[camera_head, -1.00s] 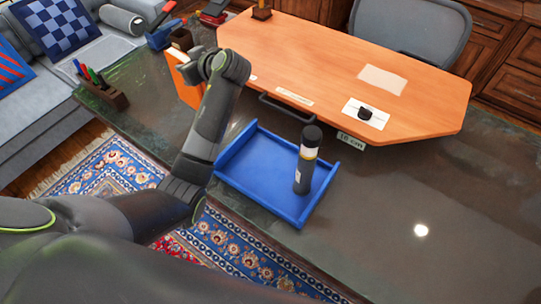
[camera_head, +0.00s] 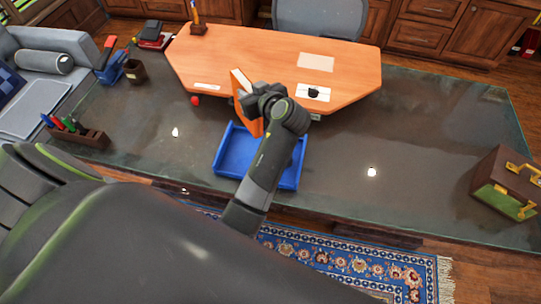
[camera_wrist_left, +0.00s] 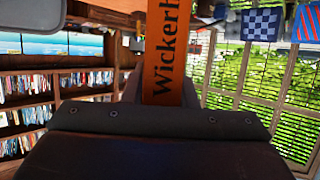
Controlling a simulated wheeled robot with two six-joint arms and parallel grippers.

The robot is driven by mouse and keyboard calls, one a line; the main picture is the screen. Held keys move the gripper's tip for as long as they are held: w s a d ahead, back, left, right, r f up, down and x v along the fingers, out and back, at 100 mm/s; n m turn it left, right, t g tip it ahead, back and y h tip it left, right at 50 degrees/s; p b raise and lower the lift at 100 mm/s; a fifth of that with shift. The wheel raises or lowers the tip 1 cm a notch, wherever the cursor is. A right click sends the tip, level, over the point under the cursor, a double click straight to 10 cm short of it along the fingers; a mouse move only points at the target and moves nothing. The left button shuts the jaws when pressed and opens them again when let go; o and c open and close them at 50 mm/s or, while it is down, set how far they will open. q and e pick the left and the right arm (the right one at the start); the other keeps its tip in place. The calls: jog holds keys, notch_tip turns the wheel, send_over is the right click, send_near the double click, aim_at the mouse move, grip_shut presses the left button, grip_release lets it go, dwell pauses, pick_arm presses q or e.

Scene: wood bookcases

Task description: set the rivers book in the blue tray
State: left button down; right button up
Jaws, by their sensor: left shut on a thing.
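My left gripper (camera_head: 256,100) is shut on an orange book (camera_head: 251,124). The book is held upright near the back edge of the blue tray (camera_head: 228,158), above the glass table. In the left wrist view the book's orange spine (camera_wrist_left: 174,75) shows the letters "Wickerh"; the rest is cut off, and I see no word "rivers". The blue tray lies on the table, its right part covered by my left arm. The dark bottle seen in it earlier is hidden now. My right gripper is not in view.
The orange-topped desk board (camera_head: 290,55) borders the tray's far side, with a black knob on a white card (camera_head: 313,93). A pen holder (camera_head: 75,136) stands at left, a brown and green case (camera_head: 508,183) at right. The table between tray and case is clear.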

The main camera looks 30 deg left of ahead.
aim_at(254, 124)
pick_arm(q)
jog(key=f+b, duration=0.4)
jog(key=f, duration=0.2)
jog(key=f+b, duration=0.5)
jog(key=f, duration=0.2)
jog(key=shift+w+d+f+b, duration=0.2)
jog(key=shift+f+b, duration=0.05)
jog(key=shift+b, duration=0.05)
jog(key=shift+f+b, duration=1.45)
jog(key=shift+f, duration=0.85)
jog(key=shift+f, duration=0.1)
jog(key=c, duration=1.6)
grip_release()
jog(key=o, duration=0.4)
jog(key=shift+o, duration=0.2)
